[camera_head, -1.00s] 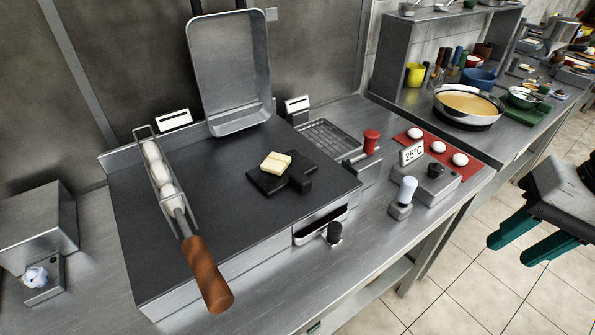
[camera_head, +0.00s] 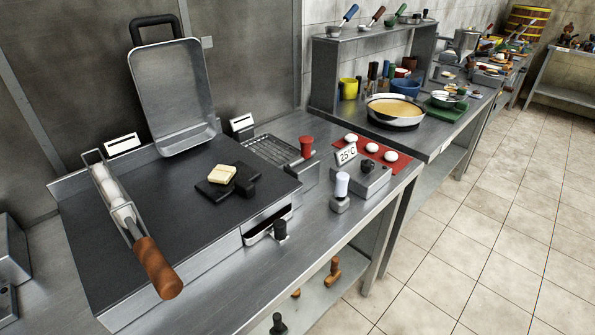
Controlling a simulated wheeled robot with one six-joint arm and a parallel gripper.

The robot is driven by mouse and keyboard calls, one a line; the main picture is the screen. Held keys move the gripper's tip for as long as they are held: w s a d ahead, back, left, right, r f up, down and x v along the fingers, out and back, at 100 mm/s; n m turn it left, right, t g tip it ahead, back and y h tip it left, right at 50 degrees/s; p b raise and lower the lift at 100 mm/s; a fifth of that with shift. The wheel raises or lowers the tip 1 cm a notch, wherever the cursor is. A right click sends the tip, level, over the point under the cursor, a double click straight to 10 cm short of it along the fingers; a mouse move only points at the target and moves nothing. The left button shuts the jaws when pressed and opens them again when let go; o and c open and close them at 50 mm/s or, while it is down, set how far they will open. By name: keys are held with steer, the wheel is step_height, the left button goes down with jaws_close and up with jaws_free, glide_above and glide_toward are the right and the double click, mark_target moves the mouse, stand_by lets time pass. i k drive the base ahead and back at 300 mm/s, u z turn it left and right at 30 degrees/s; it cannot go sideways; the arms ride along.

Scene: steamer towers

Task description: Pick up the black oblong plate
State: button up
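A small flat black plate (camera_head: 212,191) lies on the dark griddle top, the only black plate-like piece I can make out; I cannot tell for sure that it is the oblong plate. A pale yellow block (camera_head: 222,174) rests on it, and a short black block-like part (camera_head: 246,186) sits at its right side. My gripper is not in the current view.
The griddle (camera_head: 150,235) carries a long metal holder with white balls and a wooden handle (camera_head: 157,268). An upright metal lid (camera_head: 175,95) stands behind. A wire rack (camera_head: 275,150), red-topped knob (camera_head: 306,148) and control box (camera_head: 362,180) are to the right. Tiled floor (camera_head: 480,240) is open.

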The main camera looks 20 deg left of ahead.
mark_target(240, 182)
steer(key=z, duration=0.85)
steer(key=i, duration=1.05)
steer(key=u, duration=2.6)
steer(key=i, duration=0.5)
steer(key=z, duration=0.05)
